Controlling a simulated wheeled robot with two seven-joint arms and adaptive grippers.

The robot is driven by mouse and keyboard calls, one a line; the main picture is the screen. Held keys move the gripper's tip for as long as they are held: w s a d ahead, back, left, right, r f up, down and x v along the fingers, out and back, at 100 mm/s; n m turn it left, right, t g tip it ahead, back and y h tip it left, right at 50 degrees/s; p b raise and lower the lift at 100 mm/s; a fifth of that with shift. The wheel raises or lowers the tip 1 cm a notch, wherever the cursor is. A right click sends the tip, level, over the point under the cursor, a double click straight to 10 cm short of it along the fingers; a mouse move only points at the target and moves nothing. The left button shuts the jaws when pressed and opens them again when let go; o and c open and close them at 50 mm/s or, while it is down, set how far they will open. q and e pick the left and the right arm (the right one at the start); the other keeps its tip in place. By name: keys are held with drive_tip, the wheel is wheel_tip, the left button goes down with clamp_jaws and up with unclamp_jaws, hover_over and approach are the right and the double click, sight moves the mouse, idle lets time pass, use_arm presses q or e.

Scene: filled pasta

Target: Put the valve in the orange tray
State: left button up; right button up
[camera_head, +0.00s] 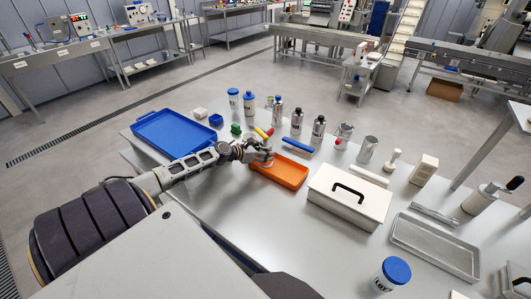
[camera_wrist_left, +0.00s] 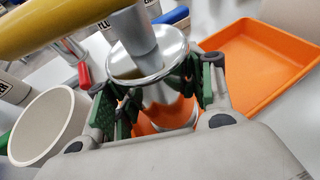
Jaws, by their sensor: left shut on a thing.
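The valve (camera_wrist_left: 148,62) has a bright metal body with round flanges and a yellow handle (camera_wrist_left: 62,28). My left gripper (camera_head: 265,153) is shut around its metal body, as the left wrist view (camera_wrist_left: 150,92) shows. In the head view the yellow handle (camera_head: 262,133) sticks up above the fingers. The orange tray (camera_head: 292,172) lies on the table, and the gripper is at its far left end. The tray looks empty where it shows, and in the left wrist view (camera_wrist_left: 258,62) it is to the right. Whether the valve is over the tray is unclear. My right gripper is out of view.
A blue tray (camera_head: 170,122) is at the left and a white box with a black handle (camera_head: 345,203) stands right of the orange tray. Several bottles (camera_head: 277,112) and a blue bar (camera_head: 297,144) are behind. A white cup (camera_wrist_left: 45,125) is beside the gripper.

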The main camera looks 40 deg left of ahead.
use_arm(q)
drive_tip(key=shift+r, duration=0.15)
drive_tip(key=o, duration=0.9)
drive_tip(key=shift+f, duration=0.2)
drive_tip(key=o, duration=0.5)
drive_tip(key=shift+r, duration=0.15)
drive_tip(key=shift+s, duration=0.1)
